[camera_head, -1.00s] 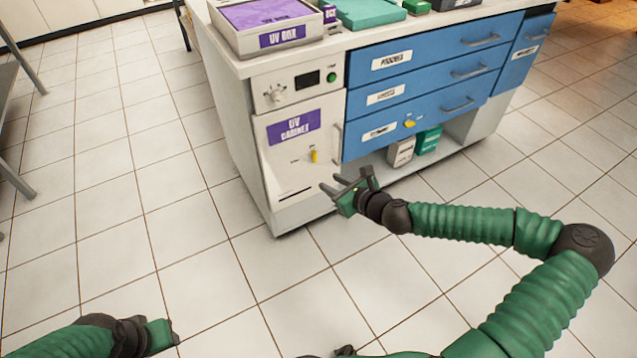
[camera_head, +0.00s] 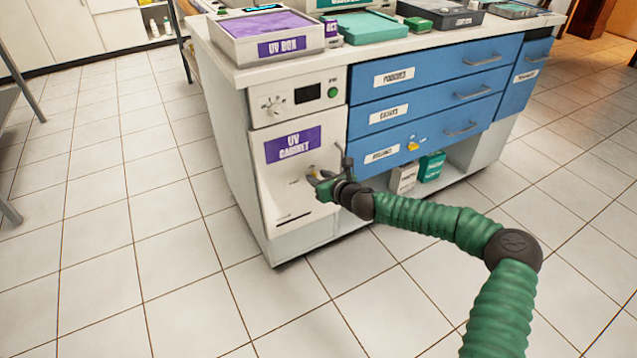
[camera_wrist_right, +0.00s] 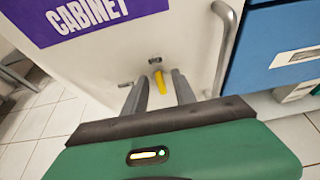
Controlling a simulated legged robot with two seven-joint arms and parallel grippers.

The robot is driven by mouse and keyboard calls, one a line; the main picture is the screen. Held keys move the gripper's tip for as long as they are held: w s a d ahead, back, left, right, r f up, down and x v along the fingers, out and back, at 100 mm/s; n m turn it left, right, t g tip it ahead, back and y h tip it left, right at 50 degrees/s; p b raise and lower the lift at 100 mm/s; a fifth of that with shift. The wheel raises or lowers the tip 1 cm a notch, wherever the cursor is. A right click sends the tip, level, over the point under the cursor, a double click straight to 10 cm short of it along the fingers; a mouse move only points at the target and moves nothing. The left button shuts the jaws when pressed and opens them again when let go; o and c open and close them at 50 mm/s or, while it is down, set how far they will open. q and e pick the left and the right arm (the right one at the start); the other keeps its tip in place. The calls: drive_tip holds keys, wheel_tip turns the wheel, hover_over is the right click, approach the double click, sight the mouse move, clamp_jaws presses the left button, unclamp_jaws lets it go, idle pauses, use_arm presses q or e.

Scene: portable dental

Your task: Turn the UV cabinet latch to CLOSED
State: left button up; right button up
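The UV cabinet (camera_head: 262,185) is a white door with a purple label, below a control panel in the head view. Its latch (camera_wrist_right: 159,82) is a small yellow lever, nearly upright in the right wrist view; small marks beside and above it are too small to read. My right gripper (camera_head: 314,178) is at the door front by the latch, largely covering it in the head view. In the right wrist view, the right gripper (camera_wrist_right: 158,77) has its two grey fingers apart, one on each side of the latch, with gaps showing. My left gripper is out of view.
A grey door handle (camera_wrist_right: 222,45) stands just right of the latch. Boxes (camera_head: 430,166) sit on the shelf below. The tiled floor in front is clear.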

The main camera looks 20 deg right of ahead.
drive_tip(key=shift+w, duration=0.1)
clamp_jaws()
idle(0.6)
drive_tip(key=a+f+n+t+h, duration=0.1)
drive_tip(key=n+h, duration=0.1)
drive_tip(key=n, duration=0.2)
drive_tip(key=a+n+t+h+p, duration=0.1)
drive_tip(key=n+h, duration=0.1)
drive_tip(key=n, duration=0.3)
drive_tip(key=f+n+t+h+p, duration=0.1)
drive_tip(key=n+h, duration=0.1)
drive_tip(key=n, duration=0.2)
drive_tip(key=shift+a+f+t, duration=0.3)
drive_tip(key=shift+a+f, duration=0.05)
drive_tip(key=shift+a, duration=0.05)
drive_tip(key=shift+s+n, duration=0.2)
drive_tip(key=shift+n, duration=0.2)
drive_tip(key=shift+f, duration=0.1)
